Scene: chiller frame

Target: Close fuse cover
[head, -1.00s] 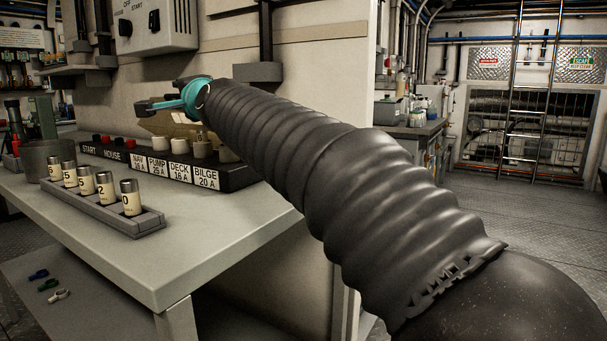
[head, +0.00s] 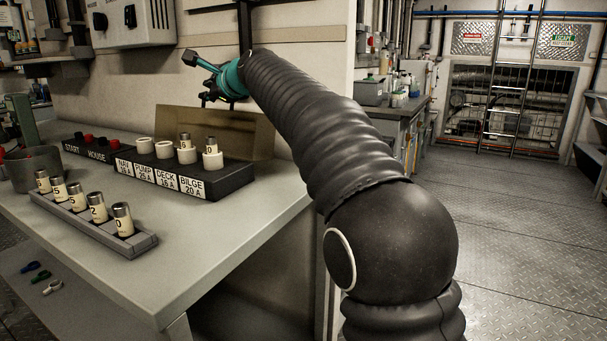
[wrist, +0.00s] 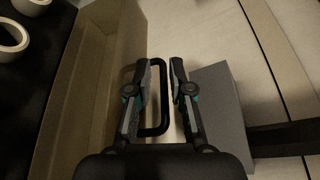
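The fuse cover (head: 235,130) is a tan, see-through panel standing open behind the black fuse block (head: 205,178). In the wrist view the cover (wrist: 100,80) is on the left, with a black U-shaped handle (wrist: 168,112) on its outer side. My gripper (head: 199,78) is above and behind the cover's top edge in the head view. In the wrist view my gripper (wrist: 160,65) is open, with the handle's outer bar seen between its fingers. The left finger hides part of the handle. I cannot tell how far below the fingertips the bar is.
Two fuses stand in the right-hand sockets (head: 186,152) of the block. A grey rack (head: 140,238) with several fuses sits in front on the bench (head: 240,235). A grey cup (head: 35,168) stands at left. The wall (head: 300,60) is behind the cover.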

